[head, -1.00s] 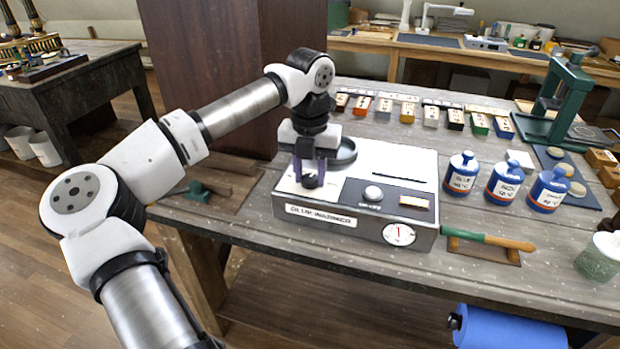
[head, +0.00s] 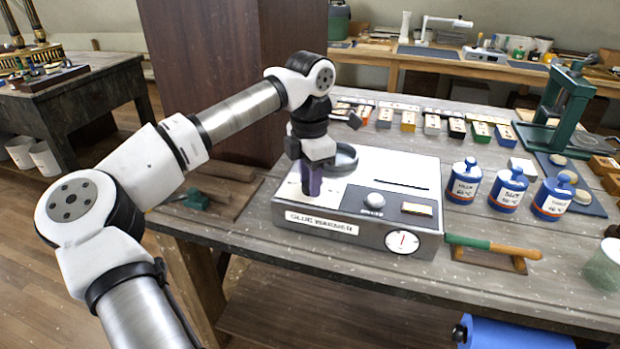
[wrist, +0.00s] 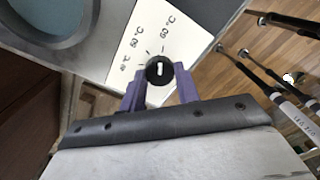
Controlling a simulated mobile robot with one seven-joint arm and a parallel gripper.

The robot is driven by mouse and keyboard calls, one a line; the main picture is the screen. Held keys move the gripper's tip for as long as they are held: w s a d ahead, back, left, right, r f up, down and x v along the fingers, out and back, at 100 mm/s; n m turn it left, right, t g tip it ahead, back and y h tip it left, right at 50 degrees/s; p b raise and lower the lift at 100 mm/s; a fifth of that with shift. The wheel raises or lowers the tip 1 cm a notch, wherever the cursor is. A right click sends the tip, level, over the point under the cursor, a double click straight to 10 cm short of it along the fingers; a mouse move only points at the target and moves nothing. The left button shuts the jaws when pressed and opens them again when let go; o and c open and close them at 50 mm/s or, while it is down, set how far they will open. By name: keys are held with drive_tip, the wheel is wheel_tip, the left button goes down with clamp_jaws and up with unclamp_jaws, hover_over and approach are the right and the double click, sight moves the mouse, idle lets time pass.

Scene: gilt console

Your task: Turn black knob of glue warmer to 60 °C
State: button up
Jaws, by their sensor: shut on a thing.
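The glue warmer (head: 285,226) is a pale box with a round pot (head: 345,163) on top, standing on the grey bench. My gripper (wrist: 159,76) is shut on the black knob (wrist: 158,66), with one purple finger on each side of it. The knob's white pointer mark runs nearly straight up in the wrist view, between the 50 °C and 60 °C labels on the white scale plate (wrist: 140,35). The third, leftmost label is hard to read. In the head view my gripper (head: 311,188) points down at the warmer's left front and hides the knob.
A round button (head: 374,201) and a dial gauge (head: 402,242) are on the warmer. Blue jars (head: 464,184) and a green-and-orange handled tool (head: 490,246) stand to its right. Small labelled blocks (head: 432,124) line the back. A dark cabinet (head: 225,75) rises behind my arm.

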drive_tip(key=shift+m, duration=0.6)
drive_tip(key=o, duration=1)
drive_tip(key=shift+c, duration=0.2)
drive_tip(key=shift+r, duration=0.15)
wheel_tip(320, 180, up, 14)
drive_tip(key=b, duration=0.1)
drive_tip(key=shift+f+b, duration=0.2)
drive_tip(key=shift+b, duration=0.1)
